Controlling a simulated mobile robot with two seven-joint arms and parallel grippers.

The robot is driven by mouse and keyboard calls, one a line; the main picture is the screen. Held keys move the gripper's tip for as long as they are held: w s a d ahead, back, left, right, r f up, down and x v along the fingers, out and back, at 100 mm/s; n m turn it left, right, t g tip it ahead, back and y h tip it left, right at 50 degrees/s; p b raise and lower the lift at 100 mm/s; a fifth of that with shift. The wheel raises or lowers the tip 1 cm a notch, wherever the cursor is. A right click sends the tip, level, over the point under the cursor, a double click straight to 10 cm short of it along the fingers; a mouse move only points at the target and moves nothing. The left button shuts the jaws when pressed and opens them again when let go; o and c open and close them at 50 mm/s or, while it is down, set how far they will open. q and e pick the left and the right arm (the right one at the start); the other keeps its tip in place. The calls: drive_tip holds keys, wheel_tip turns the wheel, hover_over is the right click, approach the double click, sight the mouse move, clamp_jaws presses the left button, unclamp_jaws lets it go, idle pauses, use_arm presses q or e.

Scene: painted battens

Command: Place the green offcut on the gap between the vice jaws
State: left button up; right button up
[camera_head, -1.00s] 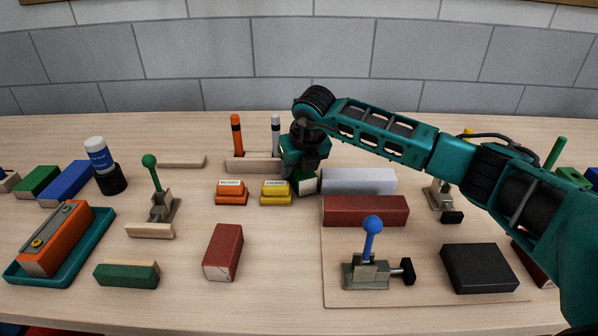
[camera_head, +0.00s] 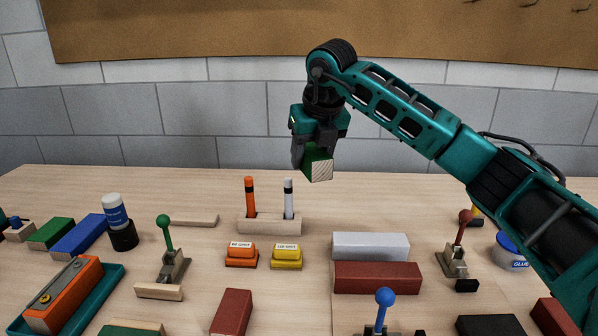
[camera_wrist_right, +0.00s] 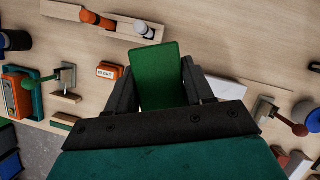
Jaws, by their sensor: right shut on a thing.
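The green offcut (camera_head: 319,169), with a pale end face, is held in my right gripper (camera_head: 314,151), well above the table's back part. In the right wrist view the offcut (camera_wrist_right: 157,75) sits between the two fingers. Small metal fixtures with ball handles stand on the table: one with a green ball (camera_head: 172,267), one with a blue ball (camera_head: 384,298), cut by the lower edge, and one with a red ball (camera_head: 455,262). I cannot tell which holds the vice jaws, and no gap is clear. My left gripper is not in view.
A pen block (camera_head: 268,225) with two markers stands below the held offcut. White (camera_head: 370,246) and dark red (camera_head: 377,278) blocks lie to its right. Orange (camera_head: 241,256) and yellow (camera_head: 286,258) labelled pieces sit in front. A teal tray (camera_head: 112,284) is at left.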

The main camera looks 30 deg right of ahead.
drive_tip(key=shift+r, duration=0.35)
drive_tip(key=s+a+f+m+g, duration=0.3)
drive_tip(key=s+f+m, duration=0.1)
drive_tip(key=m, duration=0.7)
drive_tip(key=s+a+f+m+g+p, duration=0.1)
drive_tip(key=s+a+f+m+g, duration=0.2)
drive_tip(key=m, duration=0.9)
drive_tip(key=s+a+f+m+g+p, duration=0.1)
drive_tip(key=s+a+f+m+g, duration=0.2)
drive_tip(key=s+f+m, duration=0.3)
drive_tip(key=shift+s+a+f+m, duration=0.15)
drive_tip(key=shift+s+m, duration=0.4)
drive_tip(key=shift+m, duration=0.4)
drive_tip(key=shift+s+a+m, duration=0.1)
drive_tip(key=shift+s+m, duration=0.4)
drive_tip(key=shift+m, duration=0.5)
drive_tip(key=shift+s+a+f+m, duration=0.15)
drive_tip(key=shift+s+m, duration=0.4)
drive_tip(key=shift+m, duration=0.4)
drive_tip(key=shift+a, duration=0.1)
